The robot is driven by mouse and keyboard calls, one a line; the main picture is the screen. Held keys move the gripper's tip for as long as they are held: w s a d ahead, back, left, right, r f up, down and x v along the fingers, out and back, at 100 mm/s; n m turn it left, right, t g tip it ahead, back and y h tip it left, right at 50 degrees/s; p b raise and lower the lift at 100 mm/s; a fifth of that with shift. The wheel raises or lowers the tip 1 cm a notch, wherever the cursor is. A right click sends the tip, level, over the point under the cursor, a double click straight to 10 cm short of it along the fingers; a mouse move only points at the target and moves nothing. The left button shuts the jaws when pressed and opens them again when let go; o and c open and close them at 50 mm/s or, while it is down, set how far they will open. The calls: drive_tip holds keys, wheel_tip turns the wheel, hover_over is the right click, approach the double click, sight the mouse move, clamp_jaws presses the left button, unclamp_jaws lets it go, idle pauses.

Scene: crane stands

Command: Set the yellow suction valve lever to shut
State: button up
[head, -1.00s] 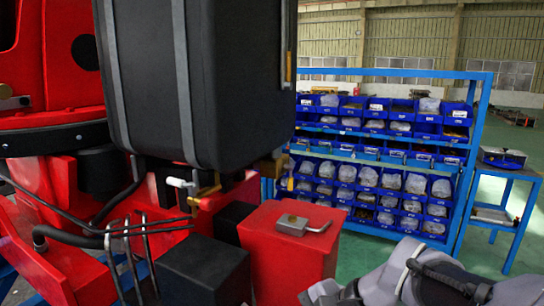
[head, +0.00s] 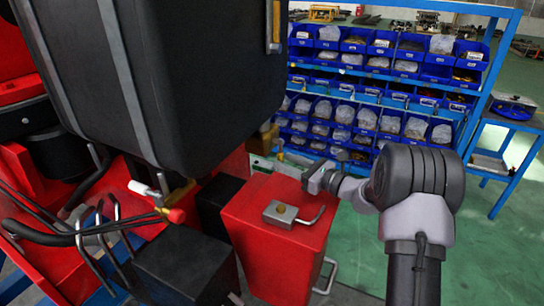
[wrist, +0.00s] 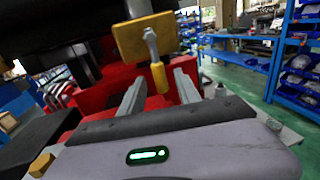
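The suction valve is a yellow block (wrist: 130,40) with a grey lever arm ending in a yellow grip (wrist: 159,78), in the upper middle of the wrist view. The lever hangs down, slightly tilted. In the head view the yellow valve block (head: 262,140) is at the lower right of the black tank; the lever is hard to make out there. My gripper (wrist: 157,82) is open, its two grey fingers apart on either side of the yellow grip in the picture. I cannot tell whether they touch it. In the head view my gripper (head: 314,178) is just right of the valve.
The black tank (head: 190,70) overhangs the valve. A red box (head: 265,240) with a metal latch (head: 292,214) stands below my gripper. Another valve with a white handle (head: 145,189) and red tip is at left.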

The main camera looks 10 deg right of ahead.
drive_tip(key=x, duration=0.6)
drive_tip(key=shift+c, duration=0.4)
clamp_jaws()
idle(0.9)
